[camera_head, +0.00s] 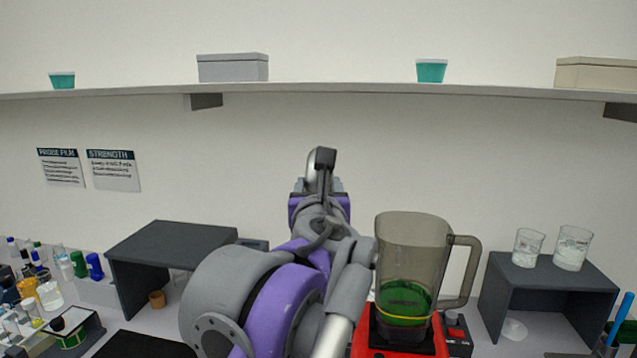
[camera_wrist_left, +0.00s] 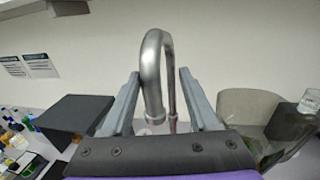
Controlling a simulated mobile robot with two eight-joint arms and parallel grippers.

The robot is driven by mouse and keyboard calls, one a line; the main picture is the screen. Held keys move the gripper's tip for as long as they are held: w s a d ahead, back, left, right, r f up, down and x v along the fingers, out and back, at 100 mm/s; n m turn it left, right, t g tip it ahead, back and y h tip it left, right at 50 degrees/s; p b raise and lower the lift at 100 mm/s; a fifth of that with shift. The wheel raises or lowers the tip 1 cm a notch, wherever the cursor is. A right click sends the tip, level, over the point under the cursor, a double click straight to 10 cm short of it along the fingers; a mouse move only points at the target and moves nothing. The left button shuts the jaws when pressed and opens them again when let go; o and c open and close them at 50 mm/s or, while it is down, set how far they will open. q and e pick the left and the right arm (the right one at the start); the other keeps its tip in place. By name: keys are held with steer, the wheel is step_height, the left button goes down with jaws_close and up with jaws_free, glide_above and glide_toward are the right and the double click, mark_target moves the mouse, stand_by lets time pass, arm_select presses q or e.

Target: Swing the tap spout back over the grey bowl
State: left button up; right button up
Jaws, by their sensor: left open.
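The silver tap spout (camera_wrist_left: 151,75) shows in the left wrist view as an upright hooked tube. It stands between the two grey fingers of my left gripper (camera_wrist_left: 158,80), which is open with a finger on either side. I cannot tell whether either finger touches it. In the head view my left gripper (camera_head: 320,168) is in the middle, beyond my purple and grey arm, and a bit of the spout (camera_head: 311,167) shows beside it. The tap's base is hidden by my arm in the head view. I do not see the grey bowl. My right gripper is not in view.
A blender jug (camera_head: 412,255) with green contents stands on a red base (camera_head: 400,343), close to the right of my arm. Dark stands (camera_head: 170,243) and (camera_head: 545,285) flank the area. Bottles (camera_head: 78,263) crowd the left. A shelf (camera_head: 330,92) runs above.

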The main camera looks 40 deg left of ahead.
arm_select(q)
steer(key=v, duration=0.6)
steer(key=shift+s+d+b, duration=0.25)
steer(key=shift+s+b, duration=0.05)
steer(key=shift+b, duration=0.1)
steer(key=d+f+n+g+h, duration=0.25)
steer(key=f+n, duration=0.55)
steer(key=f, duration=0.7)
steer(key=d+f+n+g+h, duration=0.1)
steer(key=f+n+g+h, duration=0.2)
steer(key=f+n, duration=0.8)
steer(key=s+d+f+n+h, duration=0.2)
steer(key=d+f, duration=0.3)
steer(key=f, duration=0.3)
steer(key=s+d+f+n+g+h, duration=0.1)
steer(key=s+d+f+n+h, duration=0.1)
steer(key=d+f, duration=0.3)
steer(key=s+d+f+n+h, duration=0.2)
steer(key=d+f+n+h, duration=0.1)
steer(key=f, duration=0.8)
steer(key=shift+s+d+f+n+g, duration=0.2)
steer(key=shift+s+d+n+g, duration=0.15)
steer(key=shift+d, duration=0.55)
steer(key=shift+h, duration=0.25)
steer(key=shift+c, duration=0.9)
steer(key=shift+a, duration=0.1)
